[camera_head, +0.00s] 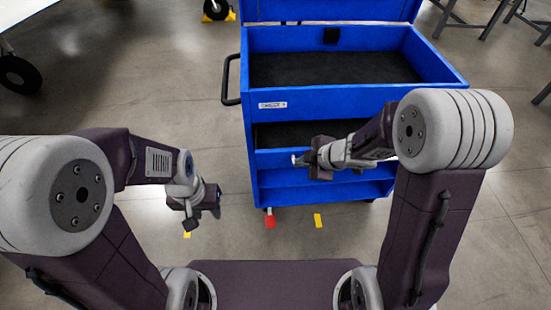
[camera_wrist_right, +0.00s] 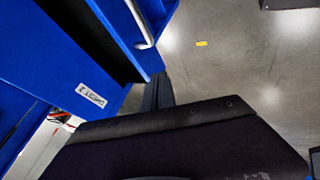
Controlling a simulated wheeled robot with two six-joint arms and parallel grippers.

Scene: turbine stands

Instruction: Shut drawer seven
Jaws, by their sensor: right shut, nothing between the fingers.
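A blue tool cart (camera_head: 350,97) stands ahead of me in the head view. Below its top tray, a dark-lined opening (camera_head: 285,135) looks like a drawer standing partly out. No drawer number is readable, so I cannot tell which is drawer seven. My right gripper (camera_head: 300,160) is shut and empty, in front of the cart's lower front, pointing left. Whether it touches the cart is unclear. In the right wrist view, blue cart panels (camera_wrist_right: 60,55) and a pale bar (camera_wrist_right: 141,22) show. My left gripper (camera_head: 200,208) hangs low, left of the cart; its jaw opening is unclear.
The cart's top tray (camera_head: 258,40) is open and empty, with a black side handle (camera_head: 230,80) and a white label (camera_head: 273,105). Yellow floor marks (camera_head: 318,220) and a red caster part (camera_head: 270,218) lie below.

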